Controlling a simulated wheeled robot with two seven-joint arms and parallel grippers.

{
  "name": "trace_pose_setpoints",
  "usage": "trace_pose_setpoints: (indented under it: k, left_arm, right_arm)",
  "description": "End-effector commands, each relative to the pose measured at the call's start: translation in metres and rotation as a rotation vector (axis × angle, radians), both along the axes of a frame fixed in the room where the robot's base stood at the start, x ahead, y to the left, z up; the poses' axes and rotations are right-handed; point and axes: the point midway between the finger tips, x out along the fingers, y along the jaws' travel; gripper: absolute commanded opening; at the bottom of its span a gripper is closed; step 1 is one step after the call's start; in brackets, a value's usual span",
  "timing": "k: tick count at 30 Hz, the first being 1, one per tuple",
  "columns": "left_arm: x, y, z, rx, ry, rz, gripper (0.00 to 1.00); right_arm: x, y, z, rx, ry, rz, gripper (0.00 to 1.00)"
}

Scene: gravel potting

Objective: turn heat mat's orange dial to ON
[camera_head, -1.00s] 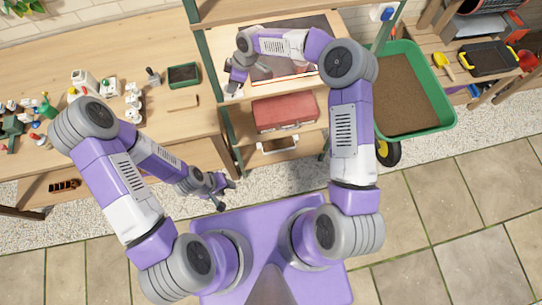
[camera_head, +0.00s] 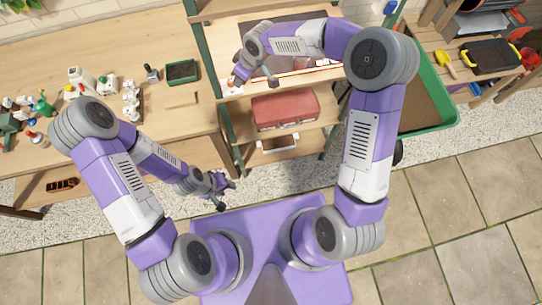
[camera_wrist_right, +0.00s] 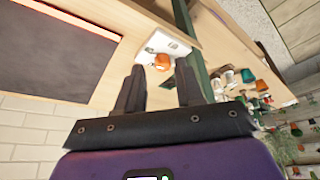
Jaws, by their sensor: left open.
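The heat mat is a dark panel with an orange-red edge on the shelf rack's upper board, partly hidden by my right arm; it shows at the upper left of the right wrist view (camera_wrist_right: 55,50). The orange dial (camera_wrist_right: 162,62) sits on a small white control box (camera_wrist_right: 172,45), which shows in the head view near the board's left end (camera_head: 232,89). My right gripper (camera_wrist_right: 158,80) is open and empty, with the dial beyond its fingertips; contact is not visible. In the head view it is over the board (camera_head: 256,78). My left gripper (camera_head: 227,194) is open and empty, low before the rack.
A red toolbox (camera_head: 285,108) stands on the shelf below. A green rack post (camera_head: 212,75) rises left of the control box. The left workbench (camera_head: 120,50) holds bottles and a green tray (camera_head: 183,72). A green wheelbarrow (camera_head: 440,110) is at right.

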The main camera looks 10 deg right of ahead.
Motion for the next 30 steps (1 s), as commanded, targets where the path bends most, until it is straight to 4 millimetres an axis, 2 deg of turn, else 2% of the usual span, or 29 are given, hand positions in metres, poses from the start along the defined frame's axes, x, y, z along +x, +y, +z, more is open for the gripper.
trace_pose_setpoints:
  k: [13, 30]
  left_arm:
    - [0.0, 0.0, -0.008, 0.0, 0.0, 0.0, 0.43]
    - [0.0, 0.0, -0.027, 0.0, 0.0, 0.0, 0.43]
  right_arm:
    - [-0.064, -0.066, -0.001, -0.002, 0.0, -0.004, 0.37]
    - [-0.108, -0.043, -0.108, 0.174, 0.184, -0.206, 0.37]
